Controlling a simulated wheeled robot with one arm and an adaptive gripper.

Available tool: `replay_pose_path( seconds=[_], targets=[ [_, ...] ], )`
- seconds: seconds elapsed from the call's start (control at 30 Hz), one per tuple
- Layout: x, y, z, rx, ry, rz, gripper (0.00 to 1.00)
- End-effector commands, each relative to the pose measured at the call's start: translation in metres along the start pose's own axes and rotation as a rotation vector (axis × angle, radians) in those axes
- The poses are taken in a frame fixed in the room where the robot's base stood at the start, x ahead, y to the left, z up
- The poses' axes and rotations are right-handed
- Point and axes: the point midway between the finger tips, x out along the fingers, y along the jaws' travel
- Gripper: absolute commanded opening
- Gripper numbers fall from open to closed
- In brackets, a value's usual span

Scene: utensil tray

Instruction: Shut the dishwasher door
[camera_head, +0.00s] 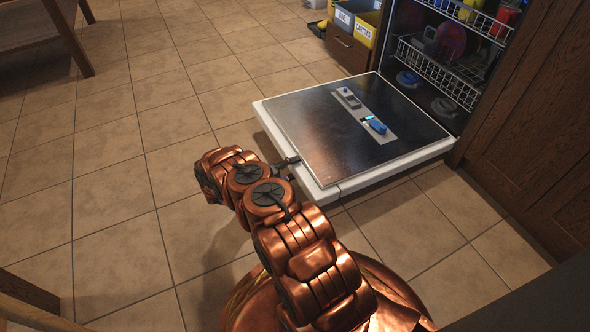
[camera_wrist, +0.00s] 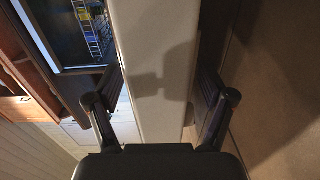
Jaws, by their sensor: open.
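The dishwasher door (camera_head: 345,125) is folded down flat and open, with its dark metal inner face up and a white rim. A detergent strip with a blue catch lies on that face. My gripper (camera_head: 290,168) is at the door's left edge, near its front corner. In the wrist view the white door edge (camera_wrist: 158,75) runs between the two spread fingers of my gripper (camera_wrist: 160,98). The fingers stand on either side of it; I cannot tell whether either touches it. The dishwasher interior (camera_head: 440,60) is open at the upper right.
A dish rack (camera_head: 445,75) with dishes sits inside the dishwasher. Wooden cabinets (camera_head: 535,120) stand to the right. Blue and yellow bins (camera_head: 362,25) stand behind the door. A wooden table (camera_head: 40,25) is at the upper left. The tiled floor left of the door is clear.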

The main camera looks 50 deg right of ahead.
Motion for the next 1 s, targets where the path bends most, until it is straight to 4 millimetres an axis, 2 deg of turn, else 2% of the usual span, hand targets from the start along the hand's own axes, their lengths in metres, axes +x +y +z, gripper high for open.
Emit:
replay_pose_path(
  seconds=[0.27, 1.0],
  targets=[
    [0.0012, 0.0005, -0.0005, 0.001, 0.001, -0.001, 0.81],
    [0.0012, 0.0003, -0.0005, 0.001, 0.0, -0.001, 0.04]
  ],
)
